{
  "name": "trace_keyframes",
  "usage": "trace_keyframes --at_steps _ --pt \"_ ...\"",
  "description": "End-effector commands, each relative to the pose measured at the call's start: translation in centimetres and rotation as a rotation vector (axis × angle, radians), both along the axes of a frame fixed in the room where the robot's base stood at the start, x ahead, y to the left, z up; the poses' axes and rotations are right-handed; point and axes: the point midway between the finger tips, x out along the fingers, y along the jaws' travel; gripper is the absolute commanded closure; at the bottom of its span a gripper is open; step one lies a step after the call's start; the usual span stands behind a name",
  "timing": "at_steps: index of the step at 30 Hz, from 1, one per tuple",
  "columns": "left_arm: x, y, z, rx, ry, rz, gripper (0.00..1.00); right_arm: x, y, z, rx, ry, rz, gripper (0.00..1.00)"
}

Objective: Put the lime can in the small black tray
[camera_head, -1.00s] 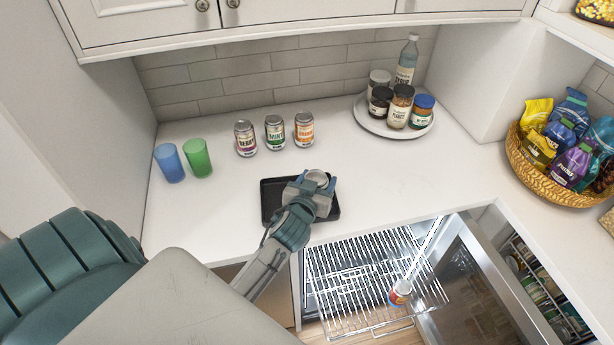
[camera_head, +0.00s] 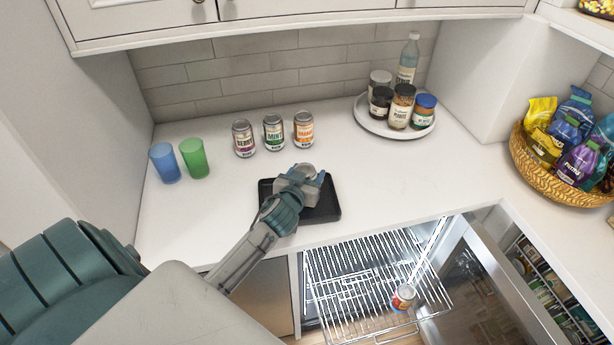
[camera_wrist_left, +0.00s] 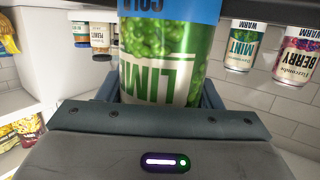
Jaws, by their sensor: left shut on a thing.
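The small black tray (camera_head: 331,207) lies on the white counter near its front edge. My left gripper (camera_head: 302,180) is over the middle of the tray and shut on the lime can (camera_head: 303,168). In the head view only the can's silvery top shows between the fingers. In the left wrist view the lime can (camera_wrist_left: 160,70) fills the jaws, with its green label and blue band in view. My arm hides part of the tray, and I cannot tell whether the can's base touches it. My right gripper is not in view.
Behind the tray stand a berry can (camera_head: 244,138), a mint can (camera_head: 273,132) and an orange-labelled can (camera_head: 303,130). Blue (camera_head: 164,162) and green (camera_head: 194,158) cups stand left. A round tray (camera_head: 364,122) holds jars and a bottle. An open fridge drawer (camera_head: 345,285) is below.

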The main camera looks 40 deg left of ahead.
Motion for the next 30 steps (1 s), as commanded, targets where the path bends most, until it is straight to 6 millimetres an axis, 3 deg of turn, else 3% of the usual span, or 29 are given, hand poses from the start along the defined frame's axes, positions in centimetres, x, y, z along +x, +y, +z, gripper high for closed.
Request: trace_keyframes --at_steps 5,6,9,20,30 --pt "0.0 0.0 -0.2 0.000 -0.002 -0.001 0.76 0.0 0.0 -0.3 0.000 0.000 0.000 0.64" --pt "0.0 0.0 -0.3 0.000 0.000 0.000 0.37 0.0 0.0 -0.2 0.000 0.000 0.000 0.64" --pt "0.0 0.0 -0.2 0.000 0.000 0.000 0.19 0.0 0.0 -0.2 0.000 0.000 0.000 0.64" --pt "0.0 0.0 0.3 0.000 0.000 0.000 0.19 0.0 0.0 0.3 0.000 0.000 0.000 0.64" --pt "-5.7 -1.7 0.8 0.001 0.000 -0.002 0.19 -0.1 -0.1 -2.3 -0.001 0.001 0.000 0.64"
